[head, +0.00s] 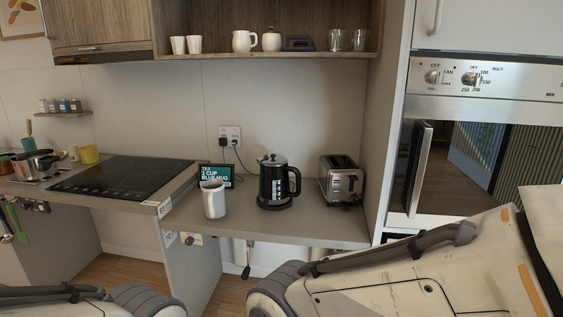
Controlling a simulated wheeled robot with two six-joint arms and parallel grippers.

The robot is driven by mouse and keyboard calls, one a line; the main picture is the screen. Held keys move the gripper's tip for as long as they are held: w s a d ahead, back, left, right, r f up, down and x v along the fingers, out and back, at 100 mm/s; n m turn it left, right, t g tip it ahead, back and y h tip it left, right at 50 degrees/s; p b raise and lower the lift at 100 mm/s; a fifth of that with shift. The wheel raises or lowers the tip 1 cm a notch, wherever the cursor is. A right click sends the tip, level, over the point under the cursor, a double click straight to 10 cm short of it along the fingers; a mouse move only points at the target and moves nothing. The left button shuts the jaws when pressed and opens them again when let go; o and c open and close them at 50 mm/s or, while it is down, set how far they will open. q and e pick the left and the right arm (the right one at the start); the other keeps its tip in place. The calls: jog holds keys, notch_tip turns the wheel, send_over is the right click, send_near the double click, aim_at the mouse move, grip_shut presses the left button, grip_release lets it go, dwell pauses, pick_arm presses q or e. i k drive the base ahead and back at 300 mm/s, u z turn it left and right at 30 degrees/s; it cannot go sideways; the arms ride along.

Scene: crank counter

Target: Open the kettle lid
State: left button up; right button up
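A black kettle (274,183) stands upright on the counter, with its handle on the right side. Its lid (272,160) sits on top with a small knob and looks closed. My arms show only at the bottom of the head view, one at the lower left and a larger one at the lower right. Neither gripper is in view, and nothing touches the kettle.
A toaster (341,180) stands to the right. A shelf (270,55) with cups hangs above. A cooktop (122,177) lies left and an oven (480,140) right.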

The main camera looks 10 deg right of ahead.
aim_at(274, 160)
jog(key=z, duration=0.75)
jog(key=i, duration=1.1)
jog(key=u, duration=0.4)
jog(key=i, duration=0.95)
jog(key=u, duration=0.75)
